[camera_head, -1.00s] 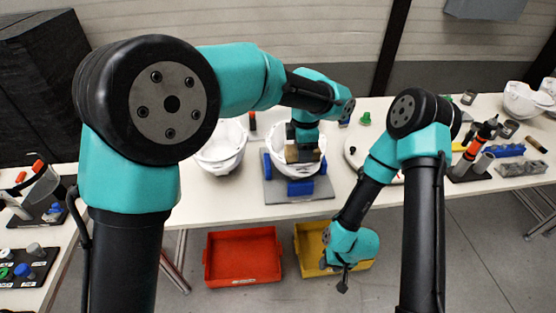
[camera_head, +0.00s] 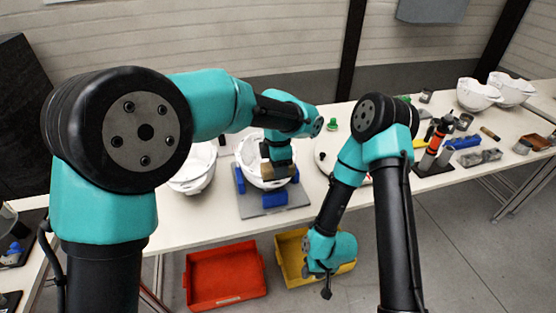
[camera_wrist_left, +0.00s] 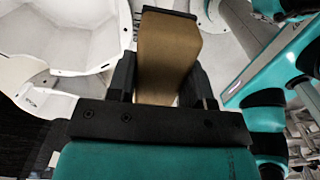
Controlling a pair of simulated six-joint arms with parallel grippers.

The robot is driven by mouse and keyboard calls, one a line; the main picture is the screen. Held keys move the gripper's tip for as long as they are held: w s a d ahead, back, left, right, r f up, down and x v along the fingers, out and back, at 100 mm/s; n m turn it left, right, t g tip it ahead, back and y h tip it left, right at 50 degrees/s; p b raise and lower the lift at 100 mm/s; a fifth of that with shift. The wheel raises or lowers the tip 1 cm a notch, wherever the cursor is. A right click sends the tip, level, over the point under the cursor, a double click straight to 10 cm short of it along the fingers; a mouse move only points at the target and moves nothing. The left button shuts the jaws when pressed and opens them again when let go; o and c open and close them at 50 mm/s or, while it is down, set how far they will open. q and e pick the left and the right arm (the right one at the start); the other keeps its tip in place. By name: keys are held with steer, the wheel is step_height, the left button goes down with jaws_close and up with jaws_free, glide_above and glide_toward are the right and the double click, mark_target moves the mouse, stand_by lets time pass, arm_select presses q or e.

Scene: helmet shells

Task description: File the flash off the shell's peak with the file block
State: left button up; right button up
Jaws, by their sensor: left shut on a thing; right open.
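The white helmet shell (camera_head: 246,152) sits in a grey fixture (camera_head: 263,209) with blue clamps on the white table. My left gripper (camera_head: 275,168) is at the shell, over its near right part in the head view. It is shut on the tan file block (camera_wrist_left: 168,55), which stands between its fingers in the left wrist view. White shell surfaces fill much of that view behind the block. I cannot tell whether the block touches the peak. My right gripper (camera_head: 322,282) hangs empty beyond the table's front edge, above the yellow bin; it is open.
Another white shell (camera_head: 193,172) stands left of the fixture. A red bin (camera_head: 226,276) and the yellow bin (camera_head: 290,262) are below the table's front edge. More white shells (camera_head: 479,95) and a tool stand with an orange-banded tool (camera_head: 436,140) are at the right.

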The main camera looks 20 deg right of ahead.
arm_select(q)
steer(key=shift+f, duration=1.6)
steer(key=shift+f, duration=1.05)
steer(key=shift+d+r, duration=0.1)
steer(key=shift+d, duration=0.9)
steer(key=a, duration=0.4)
stand_by(0.5)
